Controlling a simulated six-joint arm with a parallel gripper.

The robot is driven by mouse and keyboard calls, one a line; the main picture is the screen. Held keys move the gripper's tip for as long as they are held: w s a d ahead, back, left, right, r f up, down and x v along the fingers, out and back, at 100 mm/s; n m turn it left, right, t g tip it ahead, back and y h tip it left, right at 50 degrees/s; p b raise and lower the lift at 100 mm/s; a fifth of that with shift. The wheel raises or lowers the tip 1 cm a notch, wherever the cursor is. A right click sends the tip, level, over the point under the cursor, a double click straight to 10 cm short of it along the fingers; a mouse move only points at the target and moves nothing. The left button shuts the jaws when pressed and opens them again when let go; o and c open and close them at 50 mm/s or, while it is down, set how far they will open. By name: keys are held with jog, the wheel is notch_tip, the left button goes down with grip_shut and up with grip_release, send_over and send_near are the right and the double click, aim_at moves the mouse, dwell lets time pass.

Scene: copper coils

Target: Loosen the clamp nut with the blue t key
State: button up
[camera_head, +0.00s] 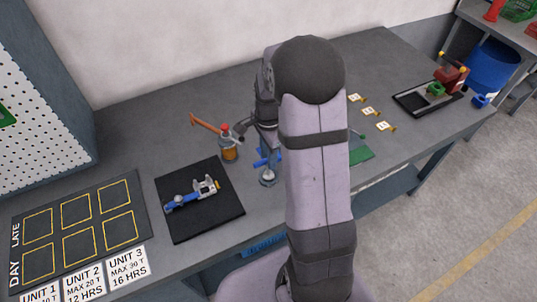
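My gripper (262,118) is dark and points down over the middle of the bench, partly hidden behind my own arm. I cannot make out its fingertips or whether it holds anything. A blue piece (263,160) shows just below it, beside a small grey metal post with a round base (267,177). This may be the blue t key, but my arm covers much of that spot, so I cannot tell if the gripper touches it. The clamp nut cannot be picked out. A blue and silver clamp-like tool (191,195) lies on a black mat (205,228) at left.
A green mat (361,155) and several small yellow-white cards (370,111) lie right of my arm. A black tray (408,106) sits far right. A dark grid board (60,250) lies front left.

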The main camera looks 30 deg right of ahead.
grip_shut()
jog(key=shift+r, duration=0.1)
jog(key=shift+r+p, duration=2.25)
jog(key=shift+r, duration=0.2)
jog(key=w+a+r+m+p, duration=0.1)
jog(key=a+r+m+p, duration=0.1)
jog(key=a, duration=1.2)
jog(key=w+a+r+m+p, duration=0.1)
jog(key=a+r+m, duration=0.2)
jog(key=a, duration=1.2)
jog(key=shift+w+r+m+p, duration=0.25)
jog(key=shift+r+m+p, duration=0.05)
jog(key=shift+p, duration=0.1)
